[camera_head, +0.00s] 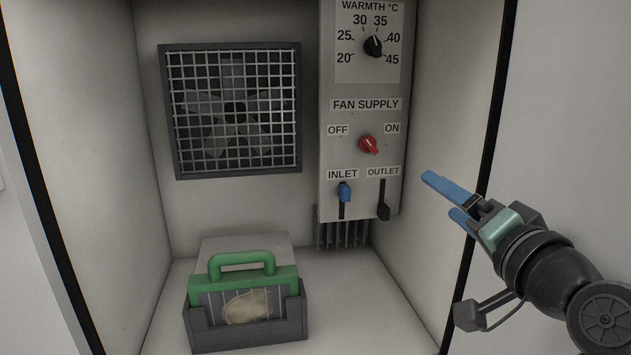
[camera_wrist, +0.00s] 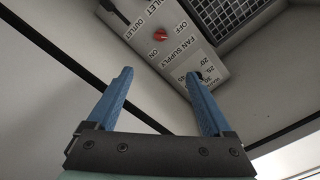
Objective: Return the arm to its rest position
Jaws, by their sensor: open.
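My gripper (camera_head: 447,202) is at the right of the head view, in front of the cabinet's right side wall. Its two blue fingers point up and left. In the wrist view my gripper (camera_wrist: 160,98) shows the fingers wide apart with nothing between them. The control panel (camera_head: 328,190) is beyond the fingers, apart from them. Its red fan supply knob (camera_head: 369,145) sits between the OFF and ON labels. The black warmth knob (camera_head: 373,46) points up, between 30 and 35. The inlet slider (camera_head: 345,191) has a blue handle high in its slot; the black outlet slider (camera_head: 383,211) is low.
A grey holder (camera_head: 250,335) with a green-handled frame (camera_head: 242,260) stands on the cabinet floor at left. A fan behind a mesh grille (camera_head: 236,110) is on the back wall. The cabinet's right edge (camera_head: 490,130) is close to my gripper. The floor right of the holder is clear.

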